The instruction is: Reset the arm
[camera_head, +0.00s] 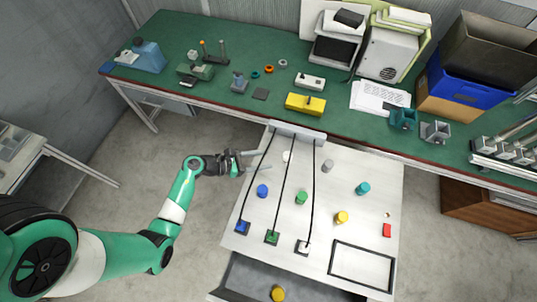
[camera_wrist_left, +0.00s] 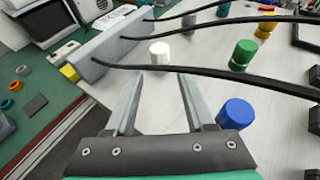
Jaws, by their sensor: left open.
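My left gripper (camera_head: 273,165) is open and empty above the left edge of the white table (camera_head: 320,215). Its two grey fingers also show spread apart in the left wrist view (camera_wrist_left: 160,82), with nothing between them. A white cylinder (camera_wrist_left: 160,52) stands beyond the fingertips, and a blue cylinder (camera_wrist_left: 235,115) stands to their right. Green (camera_head: 302,198), yellow (camera_head: 341,217), teal (camera_head: 362,188) and grey (camera_head: 327,166) cylinders stand on the white table. My right gripper is not in view.
Black cables run from a grey bar (camera_head: 298,133) to blue (camera_head: 242,228), green (camera_head: 272,237) and white (camera_head: 302,247) blocks. A black rectangular outline (camera_head: 362,245) and a red block (camera_head: 387,230) lie right. An open drawer (camera_head: 240,278) holds a yellow cylinder (camera_head: 278,293). A cluttered green bench (camera_head: 225,105) stands behind.

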